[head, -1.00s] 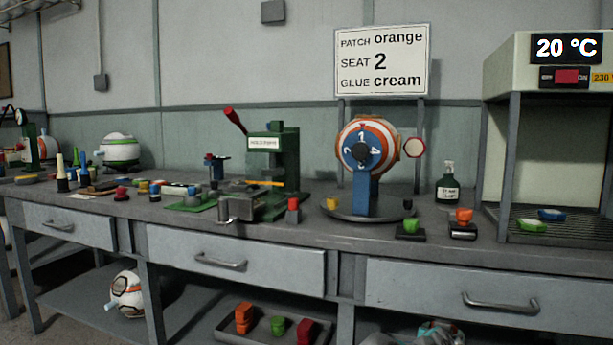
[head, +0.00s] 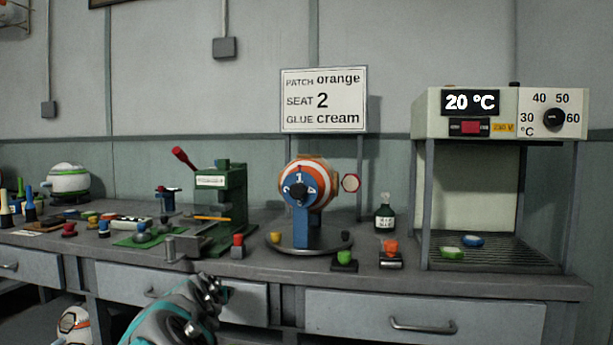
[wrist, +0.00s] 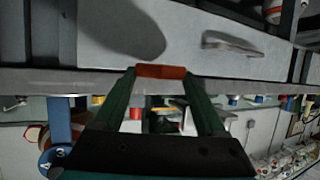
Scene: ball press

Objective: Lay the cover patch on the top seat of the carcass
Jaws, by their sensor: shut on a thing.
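My gripper (wrist: 161,77) is shut on a thin orange-red piece (wrist: 160,71), which looks like the cover patch. It spans the two green fingertips in front of the bench edge and drawer, in a wrist view that is upside down. The carcass (head: 319,171) is an orange-and-white striped ball on a blue post over a round grey base. A blue numbered dial (head: 297,185) faces me, with 1 at its top and 2 at its left. The ball's top seat is not clearly visible. In the head view my arm is low at centre-left; the gripped piece cannot be made out there.
The sign (head: 324,101) reads patch orange, seat 2, glue cream. A green press (head: 234,190) stands left of the carcass. A heater (head: 470,111) reads 20 °C.

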